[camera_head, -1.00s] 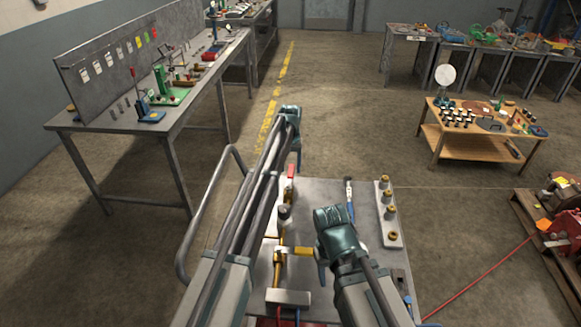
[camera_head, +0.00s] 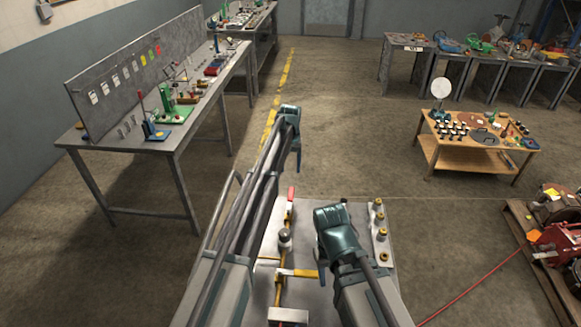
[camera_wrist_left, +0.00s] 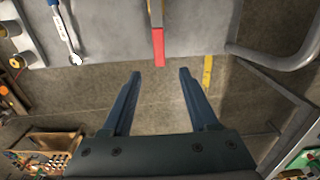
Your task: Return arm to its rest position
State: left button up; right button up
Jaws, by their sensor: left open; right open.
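My left arm reaches forward in the head view, and its gripper (camera_head: 298,168) points down past the far left edge of the grey cart top. In the left wrist view its two dark fingers (camera_wrist_left: 160,74) are apart with nothing between them. My right gripper (camera_head: 323,277) is low over the cart top in the head view; its head hides part of the surface, and its fingertips are hard to make out. No object shows in its jaws.
A workbench (camera_head: 165,145) stands left, a wooden table (camera_head: 440,152) right. The floor ahead is clear.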

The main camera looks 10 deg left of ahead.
pick_arm(q)
jog(key=shift+r, duration=0.6)
pick_arm(e)
jog(key=shift+r, duration=0.6)
pick_arm(q)
jog(key=s+d+f+m+b, duration=0.1)
jog(key=s+m, duration=0.1)
jog(key=s, duration=1.9)
jog(key=s+d+f+m+y+b, duration=0.1)
jog(key=s+d+m, duration=0.1)
jog(key=s, duration=2)
jog(key=shift+s+d+f, duration=0.15)
jog(key=shift+s+f, duration=0.05)
pick_arm(e)
notch_tip(320, 180, down, 2)
jog(key=shift+f, duration=0.25)
